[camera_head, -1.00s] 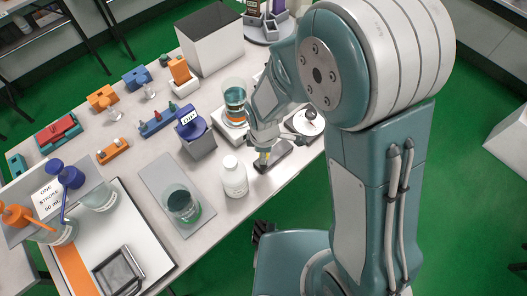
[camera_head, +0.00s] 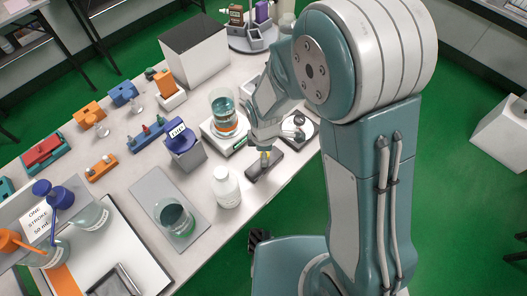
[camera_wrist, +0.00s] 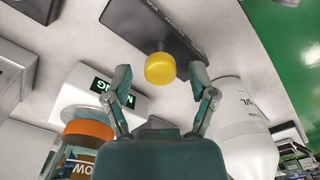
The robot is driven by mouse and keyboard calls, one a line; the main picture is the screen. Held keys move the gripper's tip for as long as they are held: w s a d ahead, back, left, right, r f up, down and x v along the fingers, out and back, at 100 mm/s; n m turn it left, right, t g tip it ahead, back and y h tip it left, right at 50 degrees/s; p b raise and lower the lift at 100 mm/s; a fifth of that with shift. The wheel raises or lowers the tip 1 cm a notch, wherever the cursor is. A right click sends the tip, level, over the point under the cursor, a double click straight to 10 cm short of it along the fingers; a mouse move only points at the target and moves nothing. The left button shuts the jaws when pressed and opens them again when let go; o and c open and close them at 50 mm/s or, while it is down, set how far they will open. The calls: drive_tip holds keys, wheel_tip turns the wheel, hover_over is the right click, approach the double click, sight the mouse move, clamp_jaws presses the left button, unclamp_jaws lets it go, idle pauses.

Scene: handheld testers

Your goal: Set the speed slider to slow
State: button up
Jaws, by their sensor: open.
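The speed slider is a dark, flat, oblong box (camera_head: 268,168) with a yellow knob, near the table's front edge. In the wrist view its dark body (camera_wrist: 170,28) runs diagonally across the top, with the round yellow knob (camera_wrist: 160,69) at its near side. My gripper (camera_head: 265,145) points down over the slider. In the wrist view its two fingers (camera_wrist: 161,80) are spread, one on each side of the knob, with gaps showing between. I cannot tell how deep the fingertips reach or read any speed marks.
A white bottle (camera_head: 226,188) stands close left of the slider. A white scale (camera_head: 218,134) carries a beaker (camera_head: 223,108) behind it. A round dish device (camera_head: 298,130) is at right. A blue-lidded grey box (camera_head: 186,153) and a dark-filled beaker (camera_head: 175,216) stand further left.

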wheel_tip(320, 180, up, 12)
idle(0.6)
drive_tip(key=s+d+r+m+t, duration=0.2)
drive_tip(key=s+d+r+m, duration=0.3)
drive_tip(key=d+r+m, duration=0.3)
drive_tip(key=s+d+r+m+t, duration=0.3)
drive_tip(key=s+d+r+m, duration=0.3)
drive_tip(key=d+r+m, duration=0.2)
drive_tip(key=d+m, duration=0.2)
drive_tip(key=m, duration=0.1)
drive_tip(key=shift+s+t, duration=0.2)
drive_tip(key=shift+t, duration=0.1)
